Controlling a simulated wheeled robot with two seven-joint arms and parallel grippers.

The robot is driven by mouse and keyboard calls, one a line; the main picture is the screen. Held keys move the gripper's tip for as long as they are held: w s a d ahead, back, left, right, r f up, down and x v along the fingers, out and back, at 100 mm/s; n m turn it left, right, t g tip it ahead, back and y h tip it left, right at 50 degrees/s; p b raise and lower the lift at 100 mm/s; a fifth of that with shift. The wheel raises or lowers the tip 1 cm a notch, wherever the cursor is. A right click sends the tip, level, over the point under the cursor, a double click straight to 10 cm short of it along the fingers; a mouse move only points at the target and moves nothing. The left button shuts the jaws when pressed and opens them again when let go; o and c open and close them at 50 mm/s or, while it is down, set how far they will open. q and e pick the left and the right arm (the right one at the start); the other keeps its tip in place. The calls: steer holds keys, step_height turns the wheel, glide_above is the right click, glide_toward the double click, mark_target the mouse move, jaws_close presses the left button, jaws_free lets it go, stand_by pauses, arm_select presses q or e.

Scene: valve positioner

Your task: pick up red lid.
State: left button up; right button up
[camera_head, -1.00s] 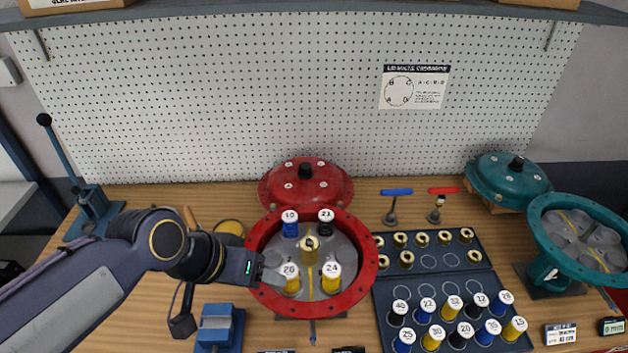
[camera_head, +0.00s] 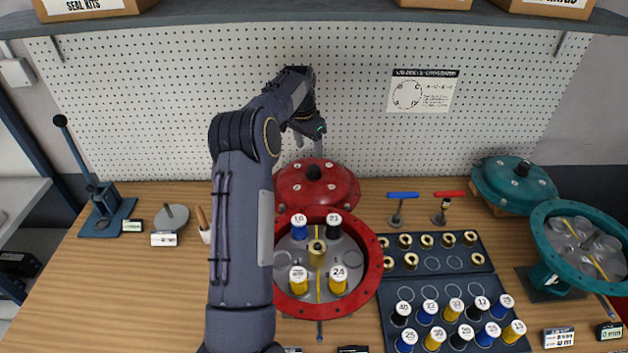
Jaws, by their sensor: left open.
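The red lid (camera_head: 322,190) is a round domed cover with a black knob (camera_head: 313,172) on top. It lies at the back of the table by the pegboard, behind the red open housing (camera_head: 372,262). My left gripper (camera_head: 309,146) is open and empty, above and slightly left of the lid's knob, with its fingers pointing down. It looks apart from the lid. The lid's left edge is close beside my left arm in the picture. My right gripper is not in view.
The red housing holds several numbered spools around a brass centre post (camera_head: 317,252). A dark tray (camera_head: 432,288) with spools and brass rings stands right of it. A teal lid (camera_head: 512,190) and teal housing (camera_head: 543,225) are at the far right. A shelf (camera_head: 330,18) hangs overhead.

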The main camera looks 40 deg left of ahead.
mark_target(314, 167)
arm_select(q)
steer(key=f, duration=0.3)
steer(key=shift+w+b, duration=0.25)
steer(key=shift+b, duration=0.05)
steer(key=f+b, duration=0.3)
steer(key=w+f+b, duration=0.1)
steer(key=f, duration=0.1)
steer(key=shift+d+f+b, duration=0.1)
steer(key=shift+d+b, duration=0.2)
steer(key=shift+s, duration=0.1)
jaws_close()
stand_by(0.6)
steer(key=shift+r, duration=0.3)
